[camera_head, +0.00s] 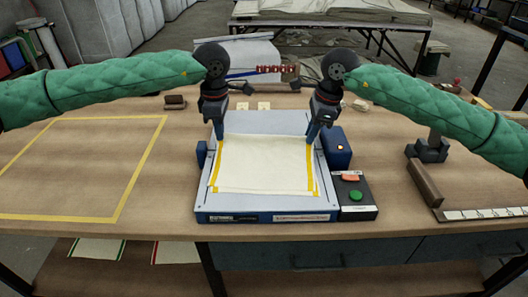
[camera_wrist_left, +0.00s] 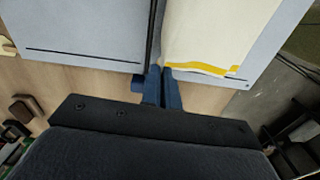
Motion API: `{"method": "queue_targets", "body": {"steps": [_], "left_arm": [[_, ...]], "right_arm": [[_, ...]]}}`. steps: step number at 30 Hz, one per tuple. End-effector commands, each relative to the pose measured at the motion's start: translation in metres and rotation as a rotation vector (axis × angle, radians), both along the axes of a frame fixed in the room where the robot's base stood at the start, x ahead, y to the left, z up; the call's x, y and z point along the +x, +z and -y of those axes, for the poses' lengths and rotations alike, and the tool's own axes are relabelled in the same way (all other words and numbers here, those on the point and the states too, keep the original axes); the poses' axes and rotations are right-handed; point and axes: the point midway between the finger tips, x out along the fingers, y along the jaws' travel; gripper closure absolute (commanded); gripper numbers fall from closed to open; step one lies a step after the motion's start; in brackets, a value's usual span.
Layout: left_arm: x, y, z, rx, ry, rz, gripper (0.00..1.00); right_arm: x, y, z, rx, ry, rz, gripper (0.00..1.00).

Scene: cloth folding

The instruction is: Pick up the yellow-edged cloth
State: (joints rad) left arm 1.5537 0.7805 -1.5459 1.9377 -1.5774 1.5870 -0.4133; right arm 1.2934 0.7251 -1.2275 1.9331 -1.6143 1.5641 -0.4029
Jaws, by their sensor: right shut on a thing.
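The cream cloth with yellow edges (camera_head: 265,165) lies flat on the blue-and-grey plate of a press-like device. Its yellow bands run down its left and right sides in the head view. My left gripper (camera_head: 219,132) points down at the cloth's far left corner. In the left wrist view, its blue fingers (camera_wrist_left: 161,88) are close together at the end of a yellow band on the cloth (camera_wrist_left: 205,35); whether they pinch the cloth is unclear. My right gripper (camera_head: 312,135) is shut on the cloth's far right corner; its fingertips are small in view.
The device (camera_head: 265,217) has a control box with red and green buttons (camera_head: 356,196) at its right. A yellow taped rectangle (camera_head: 140,165) marks clear table on the left. A brown block (camera_head: 425,184) and a ruler strip (camera_head: 485,214) lie on the right.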

Motion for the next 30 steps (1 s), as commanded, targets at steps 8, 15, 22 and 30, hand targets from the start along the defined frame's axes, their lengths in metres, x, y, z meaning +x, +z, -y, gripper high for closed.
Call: {"method": "queue_targets", "body": {"steps": [8,15,22,30], "left_arm": [[0.0,0.037,0.0,-0.001,0.0,-0.001,1.0],[0.0,0.064,0.001,0.0,0.0,0.0,1.0],[0.0,0.089,0.001,-0.001,0.0,0.0,1.0],[0.0,0.119,0.001,0.0,0.0,-0.001,1.0]], "right_arm": [[0.0,0.038,-0.005,-0.133,0.002,0.001,1.0],[0.0,0.064,-0.009,-0.25,0.002,0.001,1.0],[0.0,0.088,-0.008,-0.245,0.0,0.001,1.0],[0.0,0.118,-0.008,-0.244,0.001,0.001,1.0]]}}
